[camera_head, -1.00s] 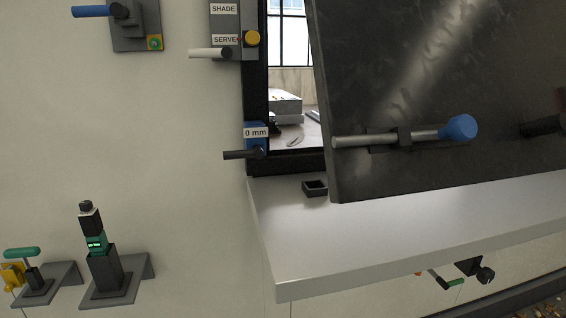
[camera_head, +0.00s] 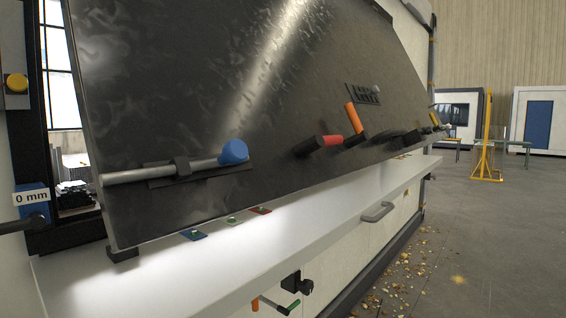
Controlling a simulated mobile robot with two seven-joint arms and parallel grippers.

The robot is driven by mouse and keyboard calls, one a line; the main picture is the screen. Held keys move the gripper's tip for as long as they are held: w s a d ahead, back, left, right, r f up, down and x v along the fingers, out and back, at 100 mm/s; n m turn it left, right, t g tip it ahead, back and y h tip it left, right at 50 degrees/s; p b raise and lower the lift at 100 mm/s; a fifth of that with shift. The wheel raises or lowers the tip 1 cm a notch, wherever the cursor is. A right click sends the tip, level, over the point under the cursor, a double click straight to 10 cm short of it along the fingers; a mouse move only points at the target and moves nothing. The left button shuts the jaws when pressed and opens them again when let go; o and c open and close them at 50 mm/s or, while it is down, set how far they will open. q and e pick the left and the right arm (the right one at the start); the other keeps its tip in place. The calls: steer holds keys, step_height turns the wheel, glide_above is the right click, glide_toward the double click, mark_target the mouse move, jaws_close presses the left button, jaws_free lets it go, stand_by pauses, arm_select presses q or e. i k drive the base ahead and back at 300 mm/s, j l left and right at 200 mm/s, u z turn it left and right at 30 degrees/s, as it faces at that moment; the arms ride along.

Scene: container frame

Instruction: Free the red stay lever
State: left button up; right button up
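A lever with a red grip (camera_head: 332,140) and a black end sits on the lower part of the dark tilted panel (camera_head: 230,90), right of the middle. I take it to be the red stay lever, though its mounting is not clear. An orange-handled lever (camera_head: 353,118) stands close to its right, tilted up. A grey bolt with a blue knob (camera_head: 233,152) lies along the panel's lower left. Neither of my grippers is in view.
A white shelf (camera_head: 90,275) runs below the panel, with blue, green and red (camera_head: 260,210) pads along it. A grey handle (camera_head: 377,212) sticks out from the front. Small levers (camera_head: 280,303) hang below. Open floor (camera_head: 470,240) with scattered chips lies to the right.

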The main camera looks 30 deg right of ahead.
mark_target(312, 144)
steer(key=z, duration=1.35)
